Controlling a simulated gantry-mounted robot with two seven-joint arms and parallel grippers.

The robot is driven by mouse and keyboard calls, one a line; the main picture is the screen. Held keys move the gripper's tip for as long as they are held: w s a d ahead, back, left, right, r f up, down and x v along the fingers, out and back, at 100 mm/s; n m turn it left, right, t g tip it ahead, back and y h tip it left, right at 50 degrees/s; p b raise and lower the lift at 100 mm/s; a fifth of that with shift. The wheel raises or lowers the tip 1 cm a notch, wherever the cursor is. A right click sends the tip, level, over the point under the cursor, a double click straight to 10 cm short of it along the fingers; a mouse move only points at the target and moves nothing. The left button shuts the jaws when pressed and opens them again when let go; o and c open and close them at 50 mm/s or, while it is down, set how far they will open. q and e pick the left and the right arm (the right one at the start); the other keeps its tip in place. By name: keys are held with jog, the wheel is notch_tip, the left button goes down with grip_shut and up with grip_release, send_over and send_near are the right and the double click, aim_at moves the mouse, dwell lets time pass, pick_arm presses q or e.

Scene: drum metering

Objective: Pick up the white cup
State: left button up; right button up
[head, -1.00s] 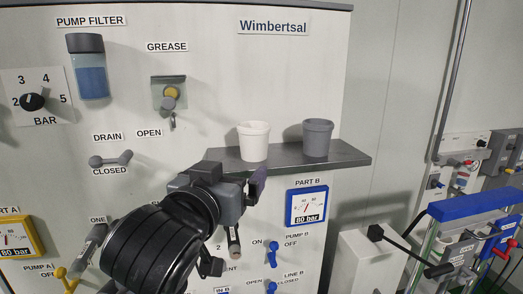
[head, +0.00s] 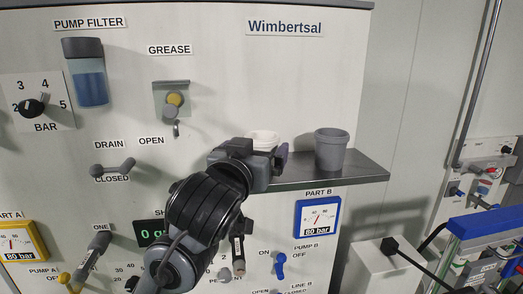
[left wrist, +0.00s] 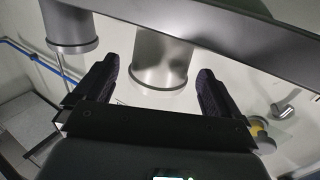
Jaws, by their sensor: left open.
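The white cup (head: 262,135) stands on the grey wall shelf (head: 330,177). In the head view my left gripper (head: 281,158) is in front of it and hides all but its upper rim. In the left wrist view, which shows the scene upside down, the white cup (left wrist: 160,58) lies between the two dark fingers of my left gripper (left wrist: 157,75). The fingers are open, with a gap on each side of the cup. I cannot tell how far the fingertips reach along it. My right gripper is not in view.
A grey cup (head: 331,150) stands on the shelf just right of the white one; it also shows in the left wrist view (left wrist: 70,30). The grease fitting (head: 172,100) is up and left.

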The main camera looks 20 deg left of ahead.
pick_arm(q)
jog(key=shift+w+a+p, duration=0.1)
jog(key=shift+w+p, duration=0.4)
jog(key=shift+w, duration=1.2)
jog(key=shift+c, duration=0.5)
jog(key=c, duration=1)
